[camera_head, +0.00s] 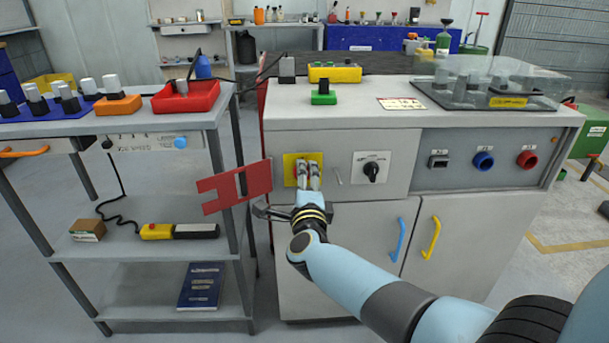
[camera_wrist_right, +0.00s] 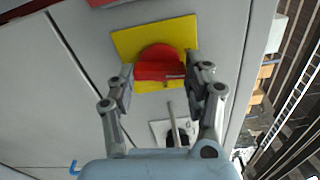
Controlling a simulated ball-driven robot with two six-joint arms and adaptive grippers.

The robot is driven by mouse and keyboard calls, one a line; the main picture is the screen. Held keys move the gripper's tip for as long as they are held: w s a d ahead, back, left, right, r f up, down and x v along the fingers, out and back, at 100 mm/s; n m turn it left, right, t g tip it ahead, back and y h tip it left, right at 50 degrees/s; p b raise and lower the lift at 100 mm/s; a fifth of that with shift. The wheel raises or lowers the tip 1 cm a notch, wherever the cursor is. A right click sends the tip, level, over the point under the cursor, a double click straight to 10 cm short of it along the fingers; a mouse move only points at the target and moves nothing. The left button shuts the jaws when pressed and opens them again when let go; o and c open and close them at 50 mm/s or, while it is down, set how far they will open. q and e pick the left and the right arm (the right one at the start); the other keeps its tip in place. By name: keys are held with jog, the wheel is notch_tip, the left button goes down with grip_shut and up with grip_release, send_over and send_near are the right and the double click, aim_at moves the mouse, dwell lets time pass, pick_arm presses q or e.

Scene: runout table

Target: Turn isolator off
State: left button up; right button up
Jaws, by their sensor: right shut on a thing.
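The isolator is a red rotary knob (camera_wrist_right: 160,60) on a square yellow plate (camera_wrist_right: 187,32) on the grey cabinet front. In the head view the yellow plate (camera_head: 290,166) shows, with the knob mostly hidden behind my right gripper (camera_head: 309,176). In the right wrist view my right gripper (camera_wrist_right: 161,80) has one finger on each side of the knob's red bar and is shut on it. The bar lies roughly level in that view. My left gripper is not in view.
A slotted red flap (camera_head: 222,190) sticks out left of the plate. A thin pin (camera_head: 338,176) and a black selector switch (camera_head: 372,171) are close on the right. Blue (camera_head: 398,240) and yellow (camera_head: 431,238) door handles are below. A shelf cart (camera_head: 150,245) stands left.

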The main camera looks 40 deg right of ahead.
jog(key=shift+n+p, duration=0.35)
jog(key=shift+n, duration=0.45)
jog(key=o, duration=1.2)
jog(key=v, duration=1.2)
jog(key=shift+a+f, duration=0.1)
